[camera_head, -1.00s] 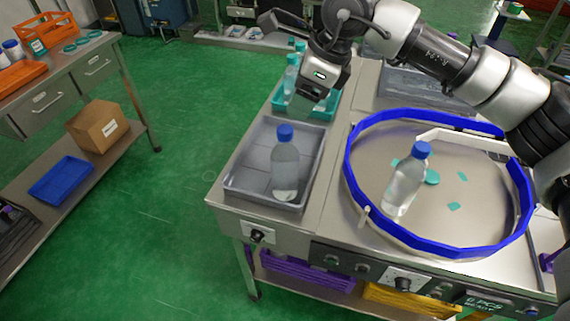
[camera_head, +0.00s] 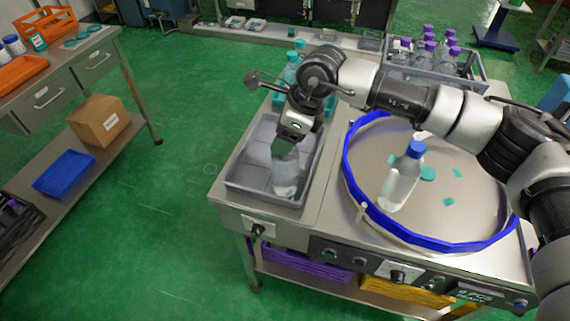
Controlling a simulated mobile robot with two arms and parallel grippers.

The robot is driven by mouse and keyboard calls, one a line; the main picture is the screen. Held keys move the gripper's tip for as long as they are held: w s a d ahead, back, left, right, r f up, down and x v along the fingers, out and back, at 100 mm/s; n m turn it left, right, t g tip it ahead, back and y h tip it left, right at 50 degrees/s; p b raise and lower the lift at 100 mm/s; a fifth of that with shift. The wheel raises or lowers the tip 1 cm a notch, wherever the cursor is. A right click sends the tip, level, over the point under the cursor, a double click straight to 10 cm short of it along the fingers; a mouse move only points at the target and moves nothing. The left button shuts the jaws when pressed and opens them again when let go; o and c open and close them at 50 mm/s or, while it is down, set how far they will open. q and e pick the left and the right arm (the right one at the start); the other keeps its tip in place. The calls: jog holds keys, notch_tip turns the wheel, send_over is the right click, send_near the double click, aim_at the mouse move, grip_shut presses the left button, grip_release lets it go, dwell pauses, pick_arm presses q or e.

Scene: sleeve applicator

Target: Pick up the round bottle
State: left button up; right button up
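A clear bottle (camera_head: 286,178) stands in the front part of the grey tray (camera_head: 246,187), its blue cap hidden by my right gripper. My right gripper (camera_head: 284,150) points down over the top of this bottle. Whether its fingers touch or close on the bottle cannot be told. A second clear bottle (camera_head: 399,184) with a blue cap stands on the round steel plate inside the blue ring (camera_head: 424,240). Which bottle the task calls round is not clear from the view. My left gripper is not in view.
Teal-capped bottles (camera_head: 291,68) stand behind the grey tray, partly hidden by my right arm. A tray (camera_head: 471,77) of purple-capped bottles stands at the back. Small teal pieces (camera_head: 448,202) lie inside the ring. A side table (camera_head: 75,65) stands left across the floor.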

grip_shut()
jog(key=shift+r, duration=0.15)
dwell(0.4)
